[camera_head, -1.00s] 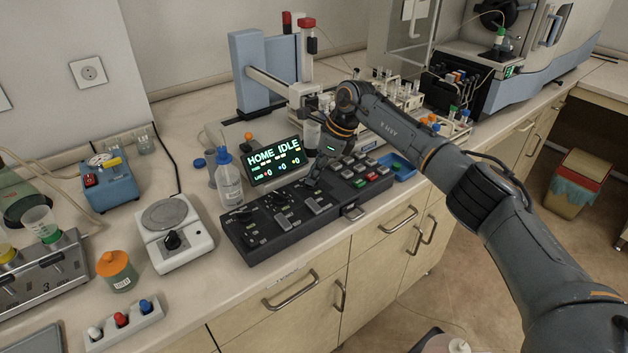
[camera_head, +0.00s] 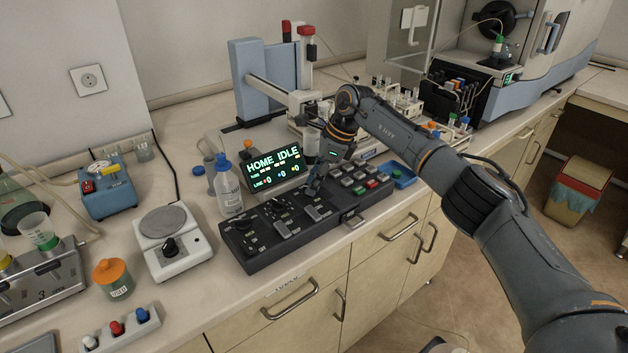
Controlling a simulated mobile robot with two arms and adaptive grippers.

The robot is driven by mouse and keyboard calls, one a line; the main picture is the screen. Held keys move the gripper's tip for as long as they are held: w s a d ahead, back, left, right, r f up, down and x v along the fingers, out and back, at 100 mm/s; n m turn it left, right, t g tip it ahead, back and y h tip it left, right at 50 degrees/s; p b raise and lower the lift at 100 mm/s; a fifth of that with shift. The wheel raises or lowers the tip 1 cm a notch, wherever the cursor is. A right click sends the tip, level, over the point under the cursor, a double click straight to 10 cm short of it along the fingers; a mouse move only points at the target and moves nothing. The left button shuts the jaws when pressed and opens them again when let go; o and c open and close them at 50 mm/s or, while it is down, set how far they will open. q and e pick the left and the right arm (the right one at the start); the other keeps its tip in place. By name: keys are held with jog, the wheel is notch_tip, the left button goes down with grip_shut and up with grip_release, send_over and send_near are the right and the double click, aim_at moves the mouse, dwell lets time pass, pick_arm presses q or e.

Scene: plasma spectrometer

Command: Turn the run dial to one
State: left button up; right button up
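The black control panel (camera_head: 345,217) lies on the bench with dark knobs and levers on its left part and several coloured buttons on its right part. Its screen (camera_head: 274,167) reads "HOME IDLE" with zeros below. I cannot tell which control is the run dial, as labels are too small. My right gripper (camera_head: 314,188) points down at the panel's middle, its fingertips low at the controls behind a grey lever. I cannot tell whether the fingers touch a control or how far they are apart. My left gripper is not in view.
A wash bottle (camera_head: 229,192) stands at the panel's left rear, close to the screen. A white balance (camera_head: 173,247) is further left. A blue tray (camera_head: 404,176) sits right of the panel. Tube racks and a blue-white sampler (camera_head: 252,80) stand behind.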

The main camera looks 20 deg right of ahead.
jog(key=shift+r, duration=0.1)
jog(key=v, duration=1.1)
jog(key=shift+r, duration=0.35)
jog(key=shift+d, duration=0.1)
